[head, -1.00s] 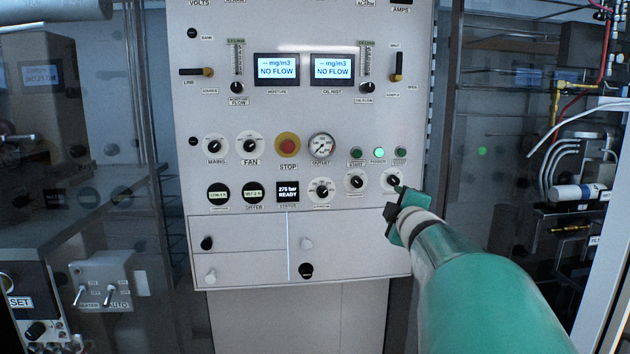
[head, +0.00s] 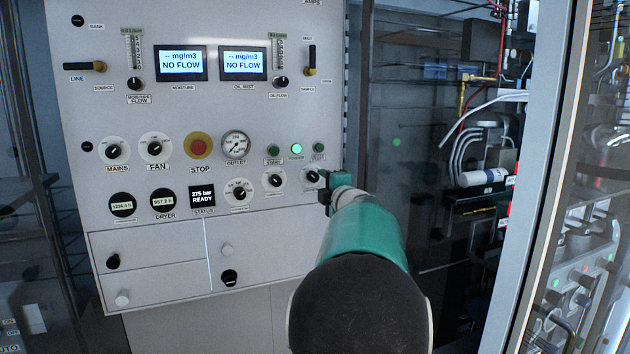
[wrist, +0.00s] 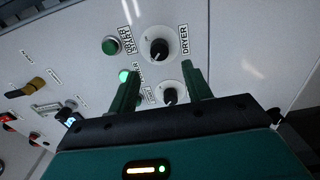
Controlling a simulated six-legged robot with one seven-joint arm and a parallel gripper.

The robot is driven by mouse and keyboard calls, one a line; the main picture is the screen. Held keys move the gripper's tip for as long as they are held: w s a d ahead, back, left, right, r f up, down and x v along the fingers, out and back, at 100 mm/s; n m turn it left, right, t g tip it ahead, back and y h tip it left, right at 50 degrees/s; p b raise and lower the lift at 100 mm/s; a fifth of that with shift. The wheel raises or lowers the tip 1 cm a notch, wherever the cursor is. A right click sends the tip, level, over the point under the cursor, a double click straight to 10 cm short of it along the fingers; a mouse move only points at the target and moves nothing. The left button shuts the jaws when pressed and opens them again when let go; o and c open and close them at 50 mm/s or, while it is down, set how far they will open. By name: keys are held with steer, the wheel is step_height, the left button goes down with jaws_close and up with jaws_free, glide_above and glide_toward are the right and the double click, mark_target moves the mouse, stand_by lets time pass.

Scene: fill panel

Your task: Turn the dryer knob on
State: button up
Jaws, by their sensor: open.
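The dryer knob (wrist: 158,48) is a black knob on a white round dial, with a DRYER label beside it in the wrist view. It appears to be the rightmost knob (head: 311,177) of the lower row in the head view. My gripper (wrist: 162,73) is open and empty, its two green fingers apart. The dryer knob lies just beyond the fingertips in the picture, and a second black knob (wrist: 170,95) shows between the fingers. In the head view my gripper (head: 324,191) overlaps the dial's lower right edge. Contact cannot be told.
A lit green lamp (head: 296,149) sits between two unlit green buttons above the knobs. A red STOP button (head: 198,147) is further left. The status display (head: 202,196) reads 275 bar READY. A grey cabinet frame (head: 535,180) stands at the right.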

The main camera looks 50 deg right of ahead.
mark_target(315, 178)
steer(key=x, duration=0.5)
steer(key=shift+w+d, duration=0.35)
steer(key=shift+d, duration=0.15)
steer(key=shift+w, duration=0.35)
steer(key=shift+s, duration=0.2)
steer(key=shift+c, duration=0.7)
steer(key=shift+w, duration=0.1)
steer(key=c, duration=0.8)
